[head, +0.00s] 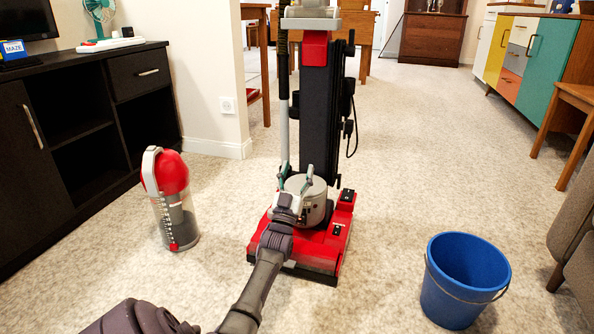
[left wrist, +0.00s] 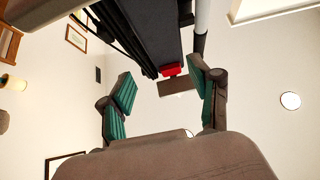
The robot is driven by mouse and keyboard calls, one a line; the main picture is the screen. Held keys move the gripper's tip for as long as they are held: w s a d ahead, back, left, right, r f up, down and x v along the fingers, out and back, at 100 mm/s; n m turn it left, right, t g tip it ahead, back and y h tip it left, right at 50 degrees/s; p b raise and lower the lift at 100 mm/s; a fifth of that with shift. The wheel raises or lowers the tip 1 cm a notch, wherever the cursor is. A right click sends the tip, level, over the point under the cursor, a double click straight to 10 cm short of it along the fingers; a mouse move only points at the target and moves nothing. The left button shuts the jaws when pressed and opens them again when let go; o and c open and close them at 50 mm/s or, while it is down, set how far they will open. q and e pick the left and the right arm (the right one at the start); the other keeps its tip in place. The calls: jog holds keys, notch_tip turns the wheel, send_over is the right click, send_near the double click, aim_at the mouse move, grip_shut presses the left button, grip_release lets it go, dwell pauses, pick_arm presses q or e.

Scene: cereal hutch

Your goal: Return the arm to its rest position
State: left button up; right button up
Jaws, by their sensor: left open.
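My left arm comes in from the bottom of the head view. Its gripper (head: 296,180) is in front of the lower part of a red and black upright vacuum cleaner (head: 316,110), over the round grey housing on its base. In the left wrist view the gripper (left wrist: 160,75) has its two teal-padded fingers spread apart with nothing between them. The vacuum's dark body (left wrist: 150,30) shows beyond the fingertips. I cannot tell whether the fingers touch it. My right gripper is not in view.
A clear dust canister with a red top (head: 171,195) stands on the carpet to the left. A blue bucket (head: 465,275) stands to the right. A black cabinet (head: 80,125) lines the left wall, and a chair (head: 575,240) is at the right edge. Carpet between is clear.

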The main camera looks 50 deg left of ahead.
pick_arm(q)
jog(key=shift+r, duration=0.3)
dwell(0.4)
